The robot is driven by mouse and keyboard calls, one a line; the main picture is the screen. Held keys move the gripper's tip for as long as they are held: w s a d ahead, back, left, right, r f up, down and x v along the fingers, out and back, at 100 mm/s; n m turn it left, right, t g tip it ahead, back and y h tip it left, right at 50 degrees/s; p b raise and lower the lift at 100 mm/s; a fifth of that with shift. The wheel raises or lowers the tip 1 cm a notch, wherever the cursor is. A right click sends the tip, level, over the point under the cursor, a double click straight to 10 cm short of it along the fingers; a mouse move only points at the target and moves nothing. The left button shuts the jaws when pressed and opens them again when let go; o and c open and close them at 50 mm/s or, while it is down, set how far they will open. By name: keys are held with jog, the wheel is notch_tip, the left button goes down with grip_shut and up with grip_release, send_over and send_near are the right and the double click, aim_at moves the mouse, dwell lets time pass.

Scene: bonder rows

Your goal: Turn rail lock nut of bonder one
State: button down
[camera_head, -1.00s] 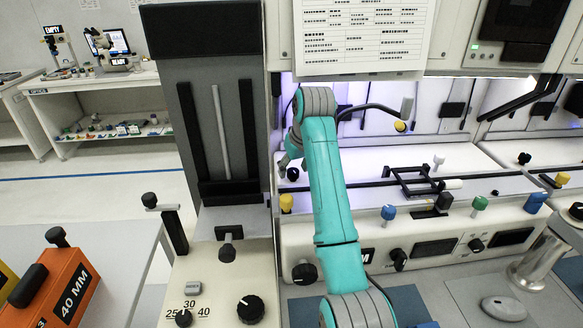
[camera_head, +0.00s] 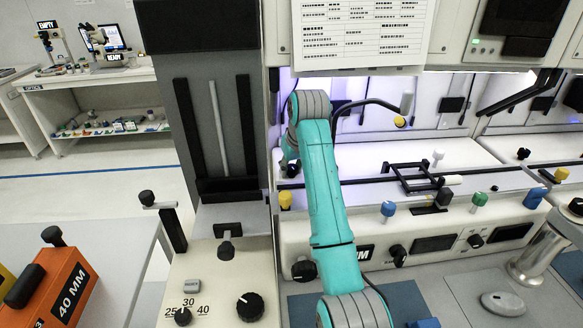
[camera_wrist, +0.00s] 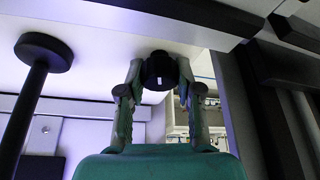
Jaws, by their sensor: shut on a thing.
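In the wrist view, the rail lock nut (camera_wrist: 158,72) is a round black knob with a small white mark on its face. My gripper (camera_wrist: 160,66) is shut on it, with one teal-grey finger on each side. In the head view, my gripper (camera_head: 288,166) is at the left end of the lit bonder bay, small and partly hidden behind my teal arm. The nut cannot be made out clearly there. The bonder front (camera_head: 345,228) below carries coloured knobs, including a yellow one (camera_head: 285,200) and a blue one (camera_head: 388,209).
A black post with a round head (camera_wrist: 43,52) stands left of my gripper in the wrist view. A dark vertical column (camera_head: 217,110) stands close left of my arm. A black frame (camera_head: 412,178) sits on the rail to the right. An orange box (camera_head: 62,290) is at the lower left.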

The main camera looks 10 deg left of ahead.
aim_at(292, 166)
jog(key=m+h, duration=0.1)
jog(key=m, duration=0.2)
jog(key=shift+m+t, duration=0.3)
jog(key=shift+m, duration=0.1)
jog(key=c, duration=0.8)
grip_release()
jog(key=shift+o, duration=0.2)
notch_tip(292, 166, up, 9)
jog(key=shift+r, duration=0.45)
